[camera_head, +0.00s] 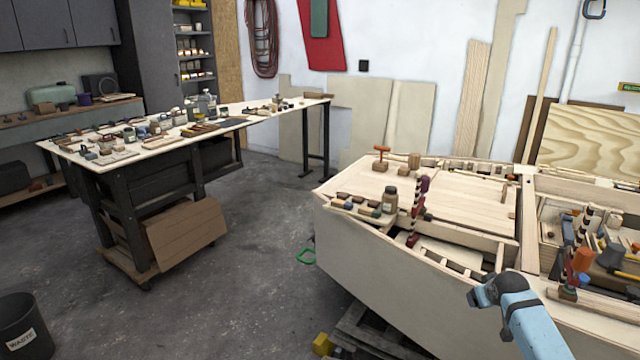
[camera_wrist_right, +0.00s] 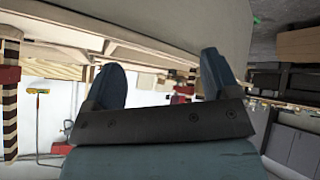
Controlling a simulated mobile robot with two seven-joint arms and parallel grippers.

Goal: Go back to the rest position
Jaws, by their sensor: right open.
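My right arm comes in from the lower right of the head view, light blue with a dark right gripper (camera_head: 482,295). The gripper is beside the near side of the plywood hull (camera_head: 400,285), over its near edge in the picture; I cannot tell the gap. In the right wrist view the two dark blue fingers of the gripper (camera_wrist_right: 162,80) stand wide apart, with nothing between them. That view is tipped over, with a pale hull surface (camera_wrist_right: 160,25) across its top. My left gripper is not in view.
Tools, a brown jar (camera_head: 390,200) and clamps (camera_head: 414,225) stand on the hull; more tools crowd its right end. A long workbench (camera_head: 255,108) stands at left, a waste bin (camera_head: 20,325) at lower left. Grey floor (camera_head: 240,290) between is mostly clear.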

